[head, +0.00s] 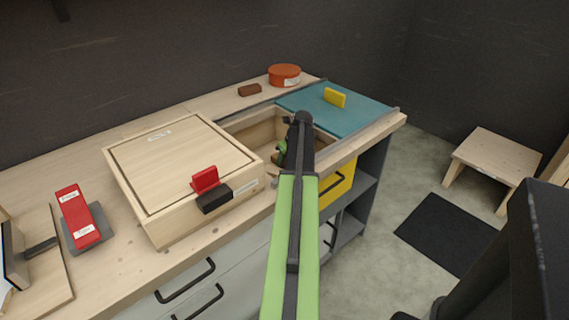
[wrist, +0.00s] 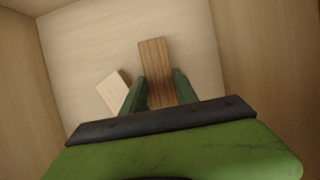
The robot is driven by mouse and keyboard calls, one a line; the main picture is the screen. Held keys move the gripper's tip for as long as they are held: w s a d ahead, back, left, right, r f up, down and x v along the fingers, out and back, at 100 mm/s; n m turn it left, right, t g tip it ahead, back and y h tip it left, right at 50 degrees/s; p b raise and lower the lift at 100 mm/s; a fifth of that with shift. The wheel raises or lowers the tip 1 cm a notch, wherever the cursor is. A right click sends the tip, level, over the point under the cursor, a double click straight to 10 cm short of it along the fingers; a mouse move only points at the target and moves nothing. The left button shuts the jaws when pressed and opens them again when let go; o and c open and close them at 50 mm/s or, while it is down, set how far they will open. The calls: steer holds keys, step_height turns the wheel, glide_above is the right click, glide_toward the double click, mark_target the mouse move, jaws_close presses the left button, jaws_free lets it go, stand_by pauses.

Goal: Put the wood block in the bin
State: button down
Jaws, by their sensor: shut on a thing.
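In the wrist view a brown, wood-grained block (wrist: 154,58) lies between the two green fingers of my gripper (wrist: 158,78), which is shut on it. A smaller pale block (wrist: 113,92) lies beside the left finger on the pale floor. In the head view my gripper (head: 282,150) is down inside a wooden-walled recess (head: 245,124) in the counter, mostly hidden by my arm. This open recess may be the bin; I cannot tell for sure. I cannot tell whether the held block touches the floor.
A wooden box with a lid (head: 180,160) and red latch (head: 205,180) stands left of the recess. A teal panel (head: 350,112) with a yellow handle (head: 334,97) lies to the right. A brown block (head: 249,90) and round orange container (head: 284,75) sit behind.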

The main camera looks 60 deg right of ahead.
steer(key=shift+f, duration=0.2)
steer(key=c, duration=1.2)
jaws_free()
steer(key=shift+r, duration=0.1)
steer(key=shift+r, duration=0.1)
steer(key=shift+r, duration=0.2)
steer(key=p+v, duration=1.1)
steer(key=shift+r, duration=0.35)
steer(key=shift+s, duration=0.1)
